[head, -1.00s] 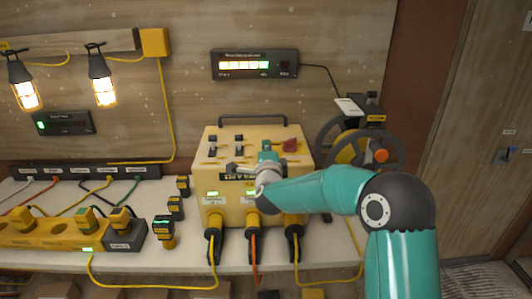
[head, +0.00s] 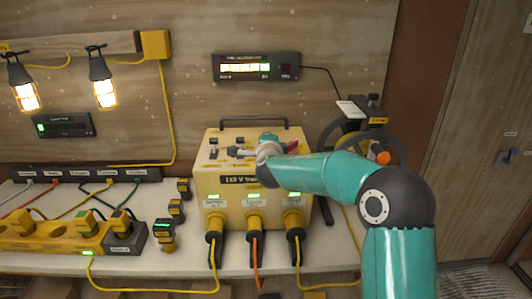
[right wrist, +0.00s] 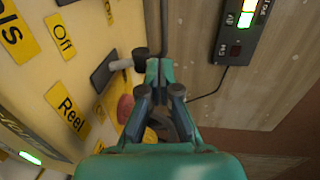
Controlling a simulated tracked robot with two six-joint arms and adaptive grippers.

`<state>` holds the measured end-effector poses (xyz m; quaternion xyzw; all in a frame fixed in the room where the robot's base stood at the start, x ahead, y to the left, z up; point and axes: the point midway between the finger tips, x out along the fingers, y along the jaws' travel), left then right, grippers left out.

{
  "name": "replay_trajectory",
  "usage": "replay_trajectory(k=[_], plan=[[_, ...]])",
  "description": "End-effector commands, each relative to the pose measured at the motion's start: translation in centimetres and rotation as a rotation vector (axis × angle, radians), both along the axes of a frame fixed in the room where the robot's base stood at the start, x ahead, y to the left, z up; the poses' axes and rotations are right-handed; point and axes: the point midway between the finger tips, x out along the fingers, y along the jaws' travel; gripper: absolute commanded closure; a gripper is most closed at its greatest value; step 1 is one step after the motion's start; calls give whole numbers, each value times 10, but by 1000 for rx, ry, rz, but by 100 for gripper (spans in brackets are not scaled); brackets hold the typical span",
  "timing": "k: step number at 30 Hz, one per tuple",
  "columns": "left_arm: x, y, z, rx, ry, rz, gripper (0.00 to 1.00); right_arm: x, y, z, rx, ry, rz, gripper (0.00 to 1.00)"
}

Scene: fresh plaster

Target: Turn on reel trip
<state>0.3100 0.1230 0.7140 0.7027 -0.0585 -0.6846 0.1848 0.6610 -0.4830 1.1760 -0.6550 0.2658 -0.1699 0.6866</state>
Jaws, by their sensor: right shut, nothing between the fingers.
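The yellow supply box (head: 220,186) stands on the bench with several switches on its top and three green lights lit on its front. In the right wrist view, the trip switch beside the "Reel" label (right wrist: 68,115) has a dark base, a grey lever and a black tip (right wrist: 139,54). My right gripper (head: 248,153) is over the box top. In the wrist view its fingers (right wrist: 165,68) are shut and empty, right beside the lever's black tip; whether they touch cannot be told. An "Off" label (right wrist: 61,36) is also visible. My left gripper is not in view.
A red knob (right wrist: 125,108) sits on the box close to my fingers. A dark carry handle (head: 252,124) arches behind the switches. A cable reel (head: 336,133) stands right of the box, partly behind my arm. Plugs and cables (head: 255,250) hang at the box front.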

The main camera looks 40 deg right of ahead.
Motion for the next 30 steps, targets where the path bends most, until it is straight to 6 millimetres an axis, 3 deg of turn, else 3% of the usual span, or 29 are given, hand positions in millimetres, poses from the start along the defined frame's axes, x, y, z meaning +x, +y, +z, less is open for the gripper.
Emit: replay_trajectory(k=[5, 10, 14, 22, 30], plan=[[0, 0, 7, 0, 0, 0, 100, -3, 4, 10, -1, 1, 0, 100], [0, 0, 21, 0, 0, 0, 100, -11, 18, 34, 0, 2, 6, 100], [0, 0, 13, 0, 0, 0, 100, -27, 28, 51, 1, -1, 5, 100], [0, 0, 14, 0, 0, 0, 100, -53, 48, 91, 1, 2, 5, 100], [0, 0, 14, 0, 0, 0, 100, -62, 55, 104, 0, 6, 6, 100]])
